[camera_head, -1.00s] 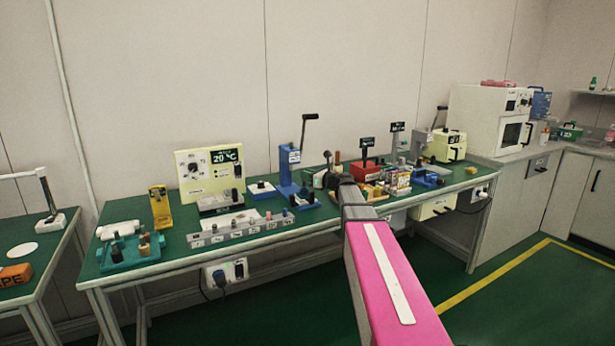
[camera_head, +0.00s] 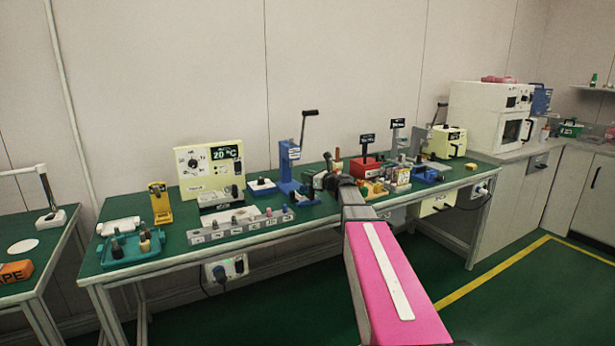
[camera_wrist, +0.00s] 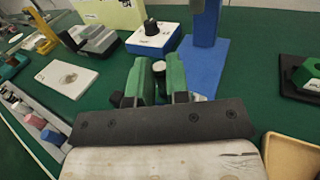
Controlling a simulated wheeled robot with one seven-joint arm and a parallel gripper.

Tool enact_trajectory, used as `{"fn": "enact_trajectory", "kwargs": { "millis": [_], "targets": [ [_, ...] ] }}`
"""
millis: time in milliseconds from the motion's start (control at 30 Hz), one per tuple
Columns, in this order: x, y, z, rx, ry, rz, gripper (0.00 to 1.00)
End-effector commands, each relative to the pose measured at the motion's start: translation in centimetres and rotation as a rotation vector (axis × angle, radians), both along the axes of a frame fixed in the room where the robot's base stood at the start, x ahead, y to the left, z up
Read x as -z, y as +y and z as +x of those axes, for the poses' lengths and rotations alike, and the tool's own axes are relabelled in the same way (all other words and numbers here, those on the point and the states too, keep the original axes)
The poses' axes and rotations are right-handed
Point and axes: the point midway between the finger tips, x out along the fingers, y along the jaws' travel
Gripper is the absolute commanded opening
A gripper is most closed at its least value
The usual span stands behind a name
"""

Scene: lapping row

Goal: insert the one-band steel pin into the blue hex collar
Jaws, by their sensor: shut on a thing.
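My gripper (camera_wrist: 160,80) is shut, its green fingers closed around a steel pin (camera_wrist: 159,67). Only the pin's rounded grey top shows between the fingertips; its band and lower part are hidden. In the head view my gripper (camera_head: 322,181) is over the bench, just right of the foot of the blue lever press (camera_head: 288,170). In the wrist view the press's blue base (camera_wrist: 208,70) lies just beyond and right of the fingers. I cannot make out the blue hex collar clearly in either view.
A grey labelled rack (camera_head: 240,225) with several pins runs along the bench's front edge and shows at the left of the wrist view (camera_wrist: 35,122). A white box with a black knob (camera_wrist: 152,38) stands ahead. A green block on a black base (camera_wrist: 312,74) and a tan tray (camera_wrist: 290,155) are at right.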

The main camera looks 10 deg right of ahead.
Motion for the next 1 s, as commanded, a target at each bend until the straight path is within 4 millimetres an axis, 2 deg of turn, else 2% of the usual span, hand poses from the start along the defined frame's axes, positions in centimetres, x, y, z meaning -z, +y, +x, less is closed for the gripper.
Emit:
{"fn": "enact_trajectory", "kwargs": {
  "millis": [367,400,467,800,1000],
  "targets": [
    [0.8,0.0,0.0,0.000,0.001,0.001,0.00],
    [0.8,0.0,0.0,0.000,0.000,0.000,0.26],
    [0.8,0.0,0.0,0.000,0.000,0.000,0.45],
    [0.8,-0.2,-0.2,0.000,0.001,-0.001,0.46],
    [0.8,-1.9,-2.1,0.003,0.001,-0.001,0.46]
  ]
}}
